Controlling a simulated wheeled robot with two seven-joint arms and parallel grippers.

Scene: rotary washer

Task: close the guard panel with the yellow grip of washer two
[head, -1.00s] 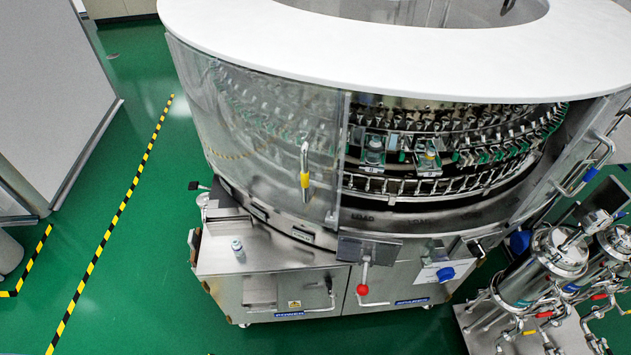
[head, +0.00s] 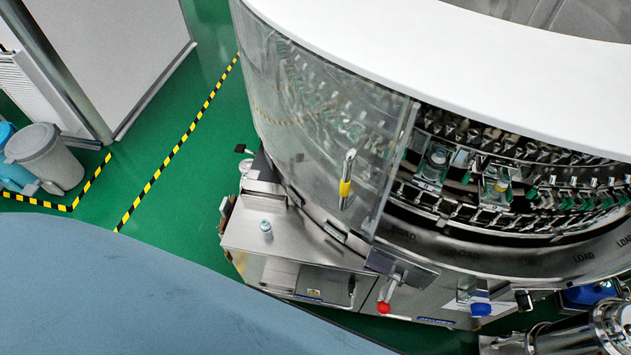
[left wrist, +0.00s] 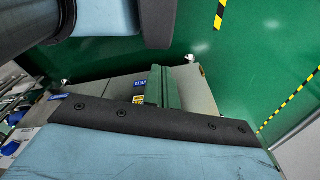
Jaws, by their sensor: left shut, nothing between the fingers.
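The guard panel (head: 325,130) is a curved clear panel on the round washer in the head view. Its yellow grip (head: 346,188), on a metal handle, sits near the panel's right edge. To the right of that edge the washer is open and its carousel of bottle holders (head: 490,180) shows uncovered. Neither gripper shows in the head view. The panel and grip do not show there.
Green floor with striped tape (head: 180,142) is free between.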

